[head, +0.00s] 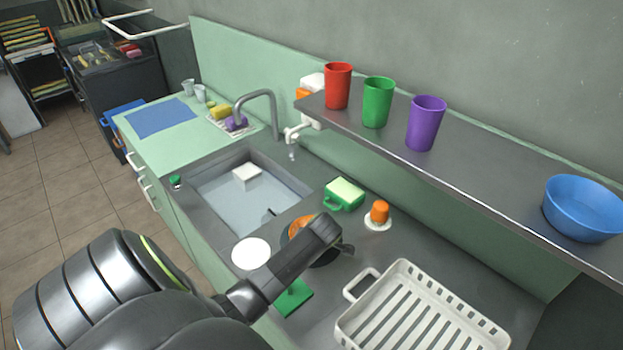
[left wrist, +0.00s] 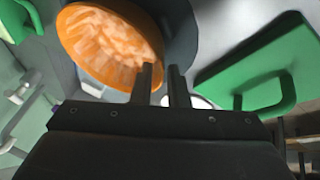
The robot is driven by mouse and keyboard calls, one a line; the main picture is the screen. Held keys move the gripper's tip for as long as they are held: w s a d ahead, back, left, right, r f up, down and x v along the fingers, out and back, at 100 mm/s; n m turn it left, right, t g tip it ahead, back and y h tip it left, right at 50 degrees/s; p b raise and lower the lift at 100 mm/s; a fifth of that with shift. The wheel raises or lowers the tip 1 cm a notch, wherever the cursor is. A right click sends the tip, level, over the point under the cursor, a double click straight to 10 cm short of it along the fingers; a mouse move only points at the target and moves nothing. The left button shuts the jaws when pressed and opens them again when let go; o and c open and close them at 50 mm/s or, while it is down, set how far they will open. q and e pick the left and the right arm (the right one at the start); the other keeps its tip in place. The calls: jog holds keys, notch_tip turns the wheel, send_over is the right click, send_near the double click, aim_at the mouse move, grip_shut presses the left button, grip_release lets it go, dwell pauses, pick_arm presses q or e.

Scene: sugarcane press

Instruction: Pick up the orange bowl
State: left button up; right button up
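The orange bowl (head: 298,229) is on the grey counter beside the sink, partly hidden behind my left gripper. In the left wrist view the bowl (left wrist: 108,42) has pale, streaky contents or a pale inner surface, and a dark round thing is around or under it. My left gripper (head: 332,238) is over the bowl's right side in the head view. In the left wrist view its two fingers (left wrist: 162,72) stand a little apart at the bowl's rim. I cannot tell whether they touch it. My right gripper is not in view.
A white disc (head: 251,253), a green item (head: 294,297) and a white dish rack (head: 425,315) lie nearby. A green sponge holder (head: 343,193) and orange cup (head: 379,212) stand behind. A shelf (head: 480,150) with cups and a blue bowl (head: 583,208) overhangs the back.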

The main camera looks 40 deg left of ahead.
pick_arm(q)
jog(key=shift+x, duration=1.4)
jog(key=shift+c, duration=0.2)
grip_shut()
jog(key=shift+r, duration=0.1)
